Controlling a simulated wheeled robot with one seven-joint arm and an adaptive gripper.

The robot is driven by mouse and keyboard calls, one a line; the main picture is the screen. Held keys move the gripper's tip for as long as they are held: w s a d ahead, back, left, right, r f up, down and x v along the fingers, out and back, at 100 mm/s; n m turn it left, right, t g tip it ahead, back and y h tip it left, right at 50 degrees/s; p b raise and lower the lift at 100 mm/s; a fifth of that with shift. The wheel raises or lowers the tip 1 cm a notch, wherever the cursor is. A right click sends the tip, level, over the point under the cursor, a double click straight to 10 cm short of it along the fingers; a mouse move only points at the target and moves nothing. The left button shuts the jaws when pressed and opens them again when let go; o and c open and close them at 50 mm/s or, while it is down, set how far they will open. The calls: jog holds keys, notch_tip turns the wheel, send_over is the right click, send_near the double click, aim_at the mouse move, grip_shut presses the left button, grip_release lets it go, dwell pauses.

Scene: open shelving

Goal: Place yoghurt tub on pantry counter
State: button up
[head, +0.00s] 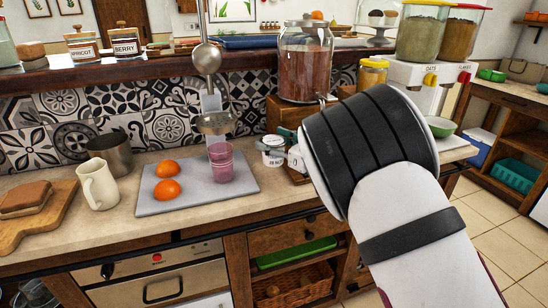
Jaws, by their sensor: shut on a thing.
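The yoghurt tub (272,151) is a small white tub with dark lettering, just right of the grey tray in the head view. My gripper (285,145) is shut on it from the right, and my arm hides most of the gripper. The pantry counter (110,226) is a pale worktop running across the middle of the view. The tub shows against the back part of the counter; I cannot tell whether its base touches the surface.
A grey tray (205,201) holds two oranges (167,189) and a pink cup (221,163). A cream mug (97,184), a metal pot (112,153) and a wooden board (30,215) stand left. A large jar (305,62) and dispensers (424,75) stand behind. The counter's front strip is clear.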

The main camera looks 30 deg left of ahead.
aim_at(281, 159)
jog(key=shift+f, duration=2.3)
jog(key=shift+f+b, duration=0.1)
jog(key=shift+b, duration=0.2)
jog(key=o, duration=1.3)
jog(key=shift+d, duration=0.15)
jog(key=v, duration=1.1)
jog(key=shift+s+d+p, duration=0.2)
jog(key=shift+d+p, duration=0.2)
